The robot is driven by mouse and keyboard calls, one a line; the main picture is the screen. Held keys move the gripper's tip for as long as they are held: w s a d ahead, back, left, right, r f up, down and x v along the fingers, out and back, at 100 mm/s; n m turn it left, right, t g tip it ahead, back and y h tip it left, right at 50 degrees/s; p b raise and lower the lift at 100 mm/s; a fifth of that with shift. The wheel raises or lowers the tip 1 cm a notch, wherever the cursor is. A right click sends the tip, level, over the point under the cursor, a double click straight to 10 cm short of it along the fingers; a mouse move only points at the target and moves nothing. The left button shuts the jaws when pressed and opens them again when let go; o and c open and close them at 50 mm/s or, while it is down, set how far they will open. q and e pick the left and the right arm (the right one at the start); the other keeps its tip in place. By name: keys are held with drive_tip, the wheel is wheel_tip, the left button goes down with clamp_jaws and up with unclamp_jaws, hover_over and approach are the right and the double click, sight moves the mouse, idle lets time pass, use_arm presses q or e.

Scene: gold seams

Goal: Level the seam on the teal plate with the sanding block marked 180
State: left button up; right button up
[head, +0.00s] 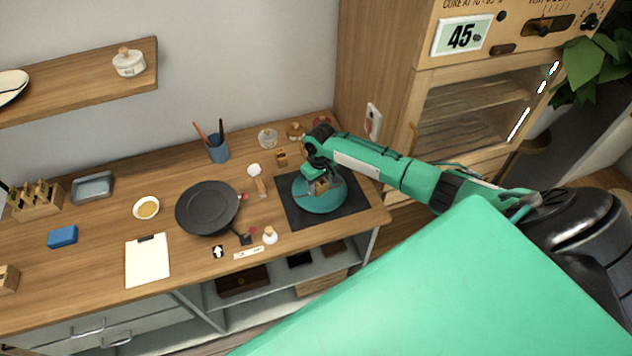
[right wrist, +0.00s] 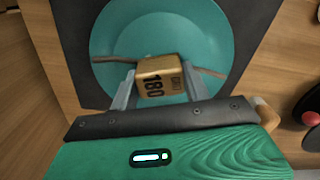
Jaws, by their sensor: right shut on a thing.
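The teal plate (head: 318,203) lies on a dark square mat (head: 356,205) at the right of the bench. In the right wrist view the teal plate (right wrist: 195,25) carries a brownish seam (right wrist: 213,73) running across it on both sides of the block. My right gripper (head: 318,184) is over the plate. It is shut on a wooden sanding block marked 180 (right wrist: 161,78), held between both fingers (right wrist: 158,85) across the line of the seam. I cannot tell whether the block touches the plate. My left gripper does not show.
A black pan (head: 207,207) lies left of the mat. A white-headed wooden tool (head: 256,178) and a small wooden block (head: 281,158) stand near the mat. A blue cup (head: 217,150) holds sticks. A white-topped item (head: 270,236) sits by the front edge.

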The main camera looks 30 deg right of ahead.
drive_tip(key=shift+s+d+r+p, duration=0.1)
drive_tip(key=shift+s+d+p, duration=0.55)
drive_tip(key=shift+p, duration=0.15)
drive_tip(key=shift+w+d+b, duration=0.3)
drive_tip(key=shift+w+d, duration=0.1)
drive_tip(key=shift+d, duration=0.2)
drive_tip(key=shift+p, duration=0.4)
drive_tip(key=shift+s+a+p, duration=0.1)
drive_tip(key=shift+s+p, duration=0.4)
drive_tip(key=shift+p, duration=0.15)
drive_tip(key=shift+w, duration=0.3)
drive_tip(key=shift+s+p, duration=0.15)
drive_tip(key=shift+p, duration=0.25)
drive_tip(key=shift+s, duration=0.2)
